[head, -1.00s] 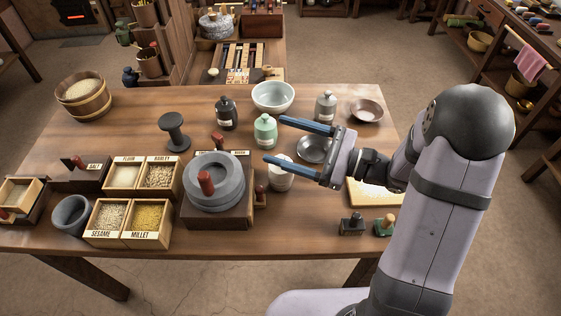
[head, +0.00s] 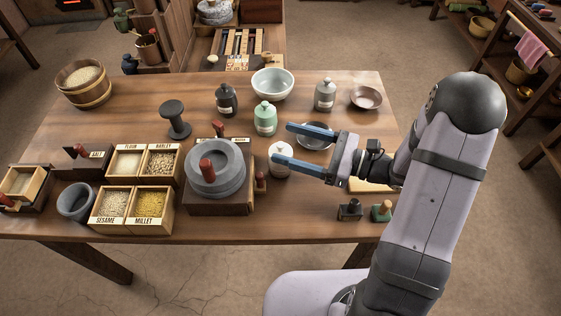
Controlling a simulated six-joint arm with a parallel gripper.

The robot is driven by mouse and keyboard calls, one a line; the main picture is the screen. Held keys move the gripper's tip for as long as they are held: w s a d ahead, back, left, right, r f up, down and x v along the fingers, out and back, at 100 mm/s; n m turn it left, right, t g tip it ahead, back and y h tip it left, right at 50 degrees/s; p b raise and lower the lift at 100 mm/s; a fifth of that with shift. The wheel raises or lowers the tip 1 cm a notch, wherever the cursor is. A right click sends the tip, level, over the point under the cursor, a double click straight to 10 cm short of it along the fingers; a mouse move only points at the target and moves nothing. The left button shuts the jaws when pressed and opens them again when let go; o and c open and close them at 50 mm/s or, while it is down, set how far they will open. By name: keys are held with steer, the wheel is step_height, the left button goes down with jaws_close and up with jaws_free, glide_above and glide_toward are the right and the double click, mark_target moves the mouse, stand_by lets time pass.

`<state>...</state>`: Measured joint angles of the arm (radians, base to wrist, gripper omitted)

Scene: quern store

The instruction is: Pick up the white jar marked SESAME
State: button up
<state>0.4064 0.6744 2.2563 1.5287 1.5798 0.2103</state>
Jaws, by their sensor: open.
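A small white jar (head: 281,171) stands upright on the table, right of the stone hand mill. The near finger of my gripper (head: 282,143) crosses in front of its upper part, and no marking on it can be read from here. My gripper is open and empty, its two blue fingers pointing left. The far finger is beyond the jar in the picture, towards the green jar (head: 265,119). I cannot tell the fingers' exact height over the jar, or whether they touch it.
The stone mill (head: 215,170) stands close on the left. A dark jar (head: 227,101), a grey jar (head: 325,95) and a pale bowl (head: 272,84) stand behind. A dark dish (head: 316,143) is partly hidden by my gripper. Two stamps (head: 381,211) (head: 350,210) sit at the front right.

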mark_target(292, 156)
step_height(292, 156, down, 5)
steer(key=shift+r, duration=0.2)
steer(key=shift+r+x, duration=0.2)
steer(key=shift+x, duration=0.95)
steer(key=shift+w+a, duration=0.15)
steer(key=shift+a, duration=0.2)
steer(key=c, duration=1.4)
steer(key=shift+r, duration=0.1)
steer(key=shift+r+p, duration=0.5)
steer(key=shift+r, duration=4.45)
